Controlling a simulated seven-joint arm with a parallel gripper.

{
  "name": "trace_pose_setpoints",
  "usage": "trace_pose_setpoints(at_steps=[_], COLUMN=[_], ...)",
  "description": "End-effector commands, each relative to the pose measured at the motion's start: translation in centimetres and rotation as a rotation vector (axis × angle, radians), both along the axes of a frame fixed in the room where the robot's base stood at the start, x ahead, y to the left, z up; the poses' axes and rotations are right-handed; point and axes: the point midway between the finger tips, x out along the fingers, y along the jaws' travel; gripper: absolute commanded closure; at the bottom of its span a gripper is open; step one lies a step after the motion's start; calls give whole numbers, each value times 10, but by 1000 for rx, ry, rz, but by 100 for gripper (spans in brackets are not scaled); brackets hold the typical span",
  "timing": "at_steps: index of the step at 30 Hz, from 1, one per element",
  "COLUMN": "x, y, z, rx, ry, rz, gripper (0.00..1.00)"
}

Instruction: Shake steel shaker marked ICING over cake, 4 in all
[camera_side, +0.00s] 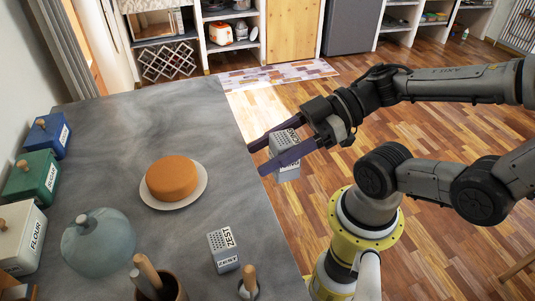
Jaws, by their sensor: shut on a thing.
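The cake (172,179) is round and orange-brown. It sits on a white plate (202,190) in the middle of the grey counter. My gripper (279,155) is to the right of the cake, at the counter's right edge and above it. Its dark purple fingers are shut on a steel shaker (286,145) with a perforated face and a white label. The label is partly hidden and seems to read ICING. A similar grey shaker marked ZEST (223,250) stands on the counter nearer the camera.
Blue, green SUGAR (32,177) and white FLOUR (18,238) canisters line the left side. A blue-grey domed vessel (97,240), a crock with wooden handles (160,287) and another wooden-handled item (248,283) stand at the front. Counter behind the cake is clear.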

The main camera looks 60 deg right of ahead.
Motion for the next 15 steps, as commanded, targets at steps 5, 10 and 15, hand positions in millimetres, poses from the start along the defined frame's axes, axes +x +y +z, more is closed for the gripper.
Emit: trace_pose_setpoints(at_steps=[5, 10, 15], x=[38, 85, 137], y=[-22, -39, -46], z=[36, 63, 72], rx=[0, 1, 2], ry=[-2, 2, 5], rz=[-63, -98, -113], gripper=[100, 100, 100])
